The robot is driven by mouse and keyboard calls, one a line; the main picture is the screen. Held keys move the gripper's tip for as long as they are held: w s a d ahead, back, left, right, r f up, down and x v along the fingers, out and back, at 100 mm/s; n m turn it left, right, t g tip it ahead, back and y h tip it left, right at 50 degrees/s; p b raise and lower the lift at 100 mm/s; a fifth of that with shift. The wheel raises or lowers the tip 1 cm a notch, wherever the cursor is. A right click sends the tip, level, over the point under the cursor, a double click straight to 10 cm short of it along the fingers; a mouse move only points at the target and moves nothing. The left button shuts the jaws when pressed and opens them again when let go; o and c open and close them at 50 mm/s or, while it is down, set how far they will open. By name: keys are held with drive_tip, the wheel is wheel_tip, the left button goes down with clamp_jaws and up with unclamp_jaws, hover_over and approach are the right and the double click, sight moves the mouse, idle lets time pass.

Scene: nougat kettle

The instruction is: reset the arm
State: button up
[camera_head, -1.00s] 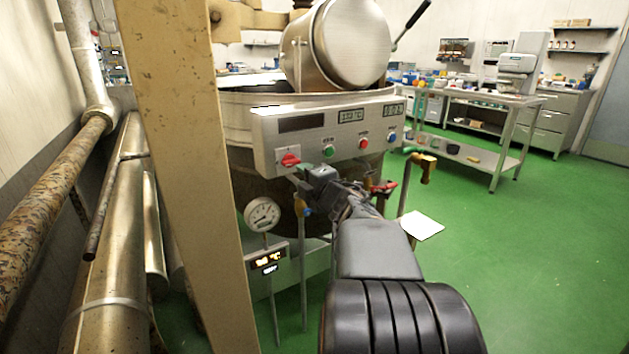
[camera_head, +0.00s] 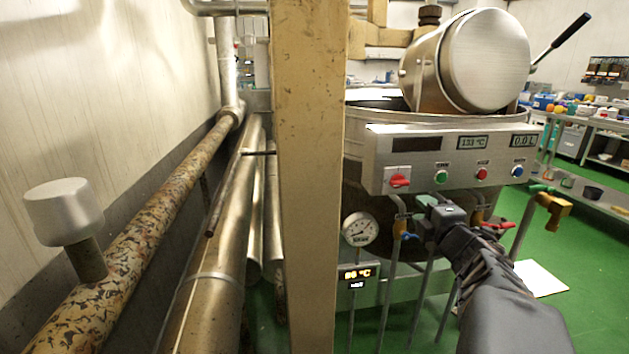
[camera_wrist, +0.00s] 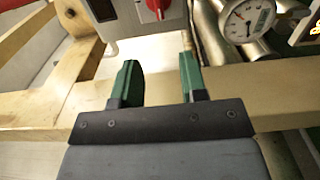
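My gripper (camera_head: 424,206) is in front of the kettle's control panel, below the green button. In the wrist view its two green fingers (camera_wrist: 158,80) stand apart with nothing between them, and beyond them are a beige beam and the panel. The kettle (camera_head: 372,112) is a large steel vessel with a tilted metal drum on top. Its control panel (camera_head: 425,146) carries a red switch (camera_head: 398,180), buttons and displays. My arm reaches in from the lower right.
A beige post (camera_head: 308,180) stands left of the kettle. Pipes (camera_head: 215,290) run along the left wall. A pressure gauge (camera_head: 360,229) and valves with handles sit below the panel. A yellow tap (camera_head: 553,208) is to the right.

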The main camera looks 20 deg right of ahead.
drive_tip(key=a+r+m+g+h+p, duration=0.4)
drive_tip(key=r+m+p, duration=0.55)
drive_tip(key=p, duration=0.55)
drive_tip(key=s+a+r+m+g+y+p, duration=0.1)
drive_tip(key=s+a+m+g+y+p, duration=0.2)
drive_tip(key=s+a+g+p, duration=0.2)
drive_tip(key=s+a+r+m+g+y+p, duration=0.2)
drive_tip(key=s+a+m+g+y+p, duration=0.1)
drive_tip(key=a+p, duration=0.7)
drive_tip(key=s+a+m+g, duration=0.1)
drive_tip(key=s+a+g, duration=0.1)
drive_tip(key=s+a, duration=0.1)
drive_tip(key=shift+s+a+r+y+p, duration=0.15)
drive_tip(key=shift+s+a+y+p, duration=0.2)
drive_tip(key=shift+a, duration=0.4)
